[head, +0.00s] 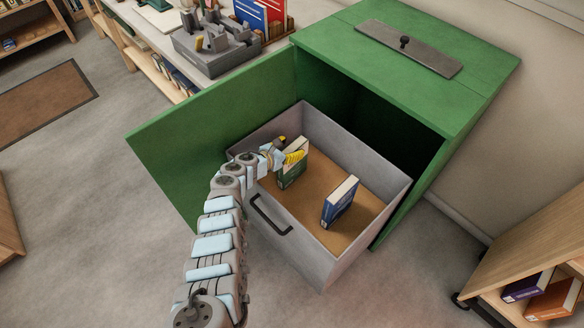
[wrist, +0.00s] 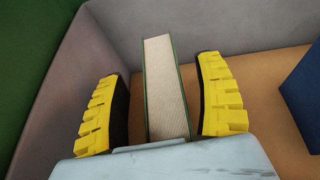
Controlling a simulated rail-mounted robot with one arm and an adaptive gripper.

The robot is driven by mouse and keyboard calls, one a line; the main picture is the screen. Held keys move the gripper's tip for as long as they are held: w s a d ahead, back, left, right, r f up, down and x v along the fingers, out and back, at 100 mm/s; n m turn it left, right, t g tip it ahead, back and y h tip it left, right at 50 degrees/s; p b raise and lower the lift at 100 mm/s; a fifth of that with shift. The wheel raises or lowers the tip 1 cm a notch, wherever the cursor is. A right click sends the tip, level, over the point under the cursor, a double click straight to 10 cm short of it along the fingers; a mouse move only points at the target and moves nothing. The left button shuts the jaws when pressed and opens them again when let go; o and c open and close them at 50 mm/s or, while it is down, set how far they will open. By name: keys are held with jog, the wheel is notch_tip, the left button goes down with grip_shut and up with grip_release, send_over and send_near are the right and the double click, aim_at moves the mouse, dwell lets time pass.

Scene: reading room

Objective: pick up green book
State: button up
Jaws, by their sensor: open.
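The green book (head: 290,177) stands upright in the open grey drawer (head: 338,128), towards its left side. My gripper (head: 286,153) reaches over the drawer and is at the top of this book. In the wrist view the yellow fingers of my gripper (wrist: 164,105) are open, one on each side of the green book (wrist: 166,85). A gap shows between each finger and the book's covers. The lower part of the book is hidden behind my gripper in the wrist view.
A blue book (head: 339,201) stands in the same drawer to the right; its edge shows in the wrist view (wrist: 304,95). The green cabinet (head: 390,55) has its green door (head: 200,140) open on the left. The drawer's tan floor (head: 322,180) is otherwise clear.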

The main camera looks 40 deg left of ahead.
jog(key=shift+b+x, duration=0.55)
jog(key=shift+x, duration=0.25)
jog(key=shift+d, duration=0.15)
jog(key=shift+s, duration=0.1)
grip_shut()
jog(key=shift+r, duration=0.1)
